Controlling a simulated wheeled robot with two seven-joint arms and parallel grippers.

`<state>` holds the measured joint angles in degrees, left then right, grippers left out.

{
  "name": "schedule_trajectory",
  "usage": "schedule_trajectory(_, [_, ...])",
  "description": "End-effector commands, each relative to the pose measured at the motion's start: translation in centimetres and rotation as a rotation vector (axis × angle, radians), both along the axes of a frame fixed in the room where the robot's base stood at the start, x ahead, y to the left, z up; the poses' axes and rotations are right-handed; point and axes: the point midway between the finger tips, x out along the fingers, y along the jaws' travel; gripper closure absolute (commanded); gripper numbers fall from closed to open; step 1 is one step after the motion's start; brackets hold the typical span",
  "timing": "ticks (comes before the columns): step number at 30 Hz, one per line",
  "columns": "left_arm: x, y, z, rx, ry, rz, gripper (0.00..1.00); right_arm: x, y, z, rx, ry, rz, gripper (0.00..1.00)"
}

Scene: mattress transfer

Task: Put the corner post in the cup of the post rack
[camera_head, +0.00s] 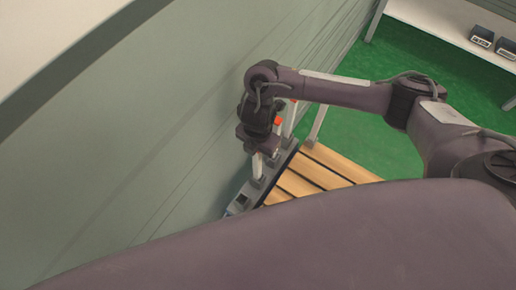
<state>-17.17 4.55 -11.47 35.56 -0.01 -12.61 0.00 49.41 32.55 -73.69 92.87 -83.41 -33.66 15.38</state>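My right arm comes in from the right, and its gripper (262,154) points down over the post rack by the grey wall. A pale post (257,168) stands upright just under the gripper, its upper end hidden behind the gripper. Its lower end meets the grey post rack (235,208); I cannot tell how deep it sits in a cup. The fingers are too small and too covered to tell whether they are shut on the post. Other pale posts with orange marks (278,121) stand just behind the gripper. My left gripper is out of view.
A slatted wooden bed frame (322,174) lies right of the rack, with a pale leg or post (318,122) at its far end. The grey wall (150,150) is close on the left. Green floor (385,120) is open beyond. A white shelf (440,22) holds dark boxes.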

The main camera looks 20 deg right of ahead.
Motion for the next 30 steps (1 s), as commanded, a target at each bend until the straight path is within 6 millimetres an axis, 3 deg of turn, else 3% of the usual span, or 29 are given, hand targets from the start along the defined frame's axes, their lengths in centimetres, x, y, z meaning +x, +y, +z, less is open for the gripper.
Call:
schedule_trajectory(8, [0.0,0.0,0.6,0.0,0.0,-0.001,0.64,0.1,0.0,1.0,0.0,-0.002,0.001,0.56])
schedule_trajectory(21, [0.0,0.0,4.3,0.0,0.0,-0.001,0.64,0.2,0.0,9.8,-0.001,-0.006,0.002,0.56])
schedule_trajectory(30, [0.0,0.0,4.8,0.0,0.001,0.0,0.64,0.0,0.0,12.3,0.0,-0.001,0.0,0.56])
